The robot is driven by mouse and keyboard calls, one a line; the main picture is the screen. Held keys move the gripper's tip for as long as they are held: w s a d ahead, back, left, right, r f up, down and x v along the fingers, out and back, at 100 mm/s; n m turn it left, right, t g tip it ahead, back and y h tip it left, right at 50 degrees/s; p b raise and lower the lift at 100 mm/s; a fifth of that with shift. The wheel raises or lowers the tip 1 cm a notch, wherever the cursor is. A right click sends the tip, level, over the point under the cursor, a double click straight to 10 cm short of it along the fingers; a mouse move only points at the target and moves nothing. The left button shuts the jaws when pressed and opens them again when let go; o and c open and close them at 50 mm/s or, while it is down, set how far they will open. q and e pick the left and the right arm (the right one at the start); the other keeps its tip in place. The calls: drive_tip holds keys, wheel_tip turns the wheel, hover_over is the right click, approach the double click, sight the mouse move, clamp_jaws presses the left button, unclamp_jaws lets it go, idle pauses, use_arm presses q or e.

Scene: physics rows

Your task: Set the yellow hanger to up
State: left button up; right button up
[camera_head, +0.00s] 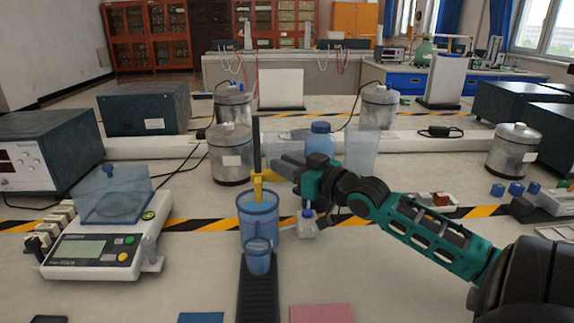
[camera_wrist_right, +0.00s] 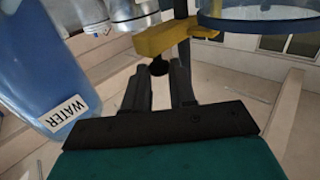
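The yellow hanger (camera_head: 259,180) sits on a dark upright post (camera_head: 256,143), just above a blue measuring jug (camera_head: 259,219). In the right wrist view the yellow hanger (camera_wrist_right: 165,40) crosses the top, with a black knob (camera_wrist_right: 160,69) below it. My right gripper (camera_head: 284,166) reaches in from the right, close beside the hanger. In the wrist view its fingers (camera_wrist_right: 161,72) are apart, one on each side of the knob. I cannot tell whether they grip it. My left gripper is not in view.
A blue-capped bottle (camera_head: 320,140) stands behind my right gripper, and a small bottle (camera_head: 307,224) stands below it. A balance (camera_head: 105,240) is at left. Metal cans (camera_head: 231,155) stand behind. The bench front at right is fairly clear.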

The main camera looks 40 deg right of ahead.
clamp_jaws()
